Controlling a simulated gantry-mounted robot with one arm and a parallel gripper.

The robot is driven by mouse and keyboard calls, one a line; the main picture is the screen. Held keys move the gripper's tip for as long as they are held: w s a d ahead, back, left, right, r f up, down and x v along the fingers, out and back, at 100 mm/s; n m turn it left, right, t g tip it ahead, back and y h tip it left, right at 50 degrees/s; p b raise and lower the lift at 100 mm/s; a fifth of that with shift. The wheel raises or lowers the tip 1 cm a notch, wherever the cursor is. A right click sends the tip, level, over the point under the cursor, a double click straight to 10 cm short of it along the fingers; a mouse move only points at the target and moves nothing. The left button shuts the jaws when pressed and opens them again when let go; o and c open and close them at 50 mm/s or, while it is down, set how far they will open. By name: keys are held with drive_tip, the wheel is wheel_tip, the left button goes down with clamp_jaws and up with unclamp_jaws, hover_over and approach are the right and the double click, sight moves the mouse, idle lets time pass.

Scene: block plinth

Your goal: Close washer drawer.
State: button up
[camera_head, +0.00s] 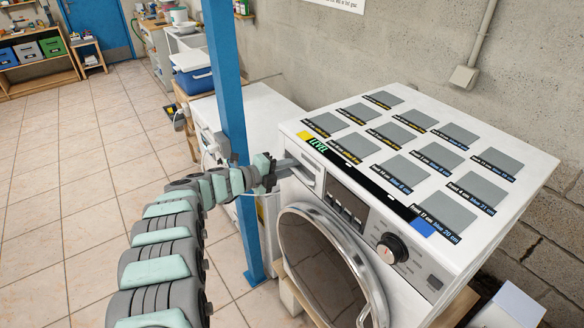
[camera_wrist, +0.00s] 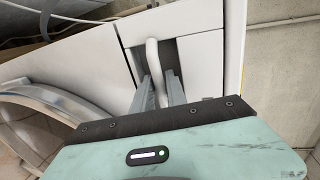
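The white washer (camera_head: 470,225) stands at the right in the head view, its round door (camera_head: 325,265) facing front. Its drawer (camera_head: 307,171) is at the upper left of the front panel. My gripper (camera_head: 284,165) is at this drawer and partly hides it. In the wrist view my gripper (camera_wrist: 159,88) has its two grey fingers close together, one on each side of the drawer's white upright handle (camera_wrist: 153,55). I cannot tell whether they press on it. A dark seam runs beside the drawer front (camera_wrist: 204,62); how far the drawer stands out is unclear.
A blue post (camera_head: 229,110) rises just left of the washer, close behind my arm. A second white appliance (camera_head: 262,115) stands behind it. The washer's top bears several grey labelled rectangles. The tiled floor (camera_head: 80,190) at left is open.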

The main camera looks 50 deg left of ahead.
drive_tip(key=shift+s+r, duration=0.25)
drive_tip(key=shift+s, duration=0.1)
drive_tip(key=b+v, duration=0.1)
drive_tip(key=v, duration=0.9)
drive_tip(key=shift+f, duration=0.25)
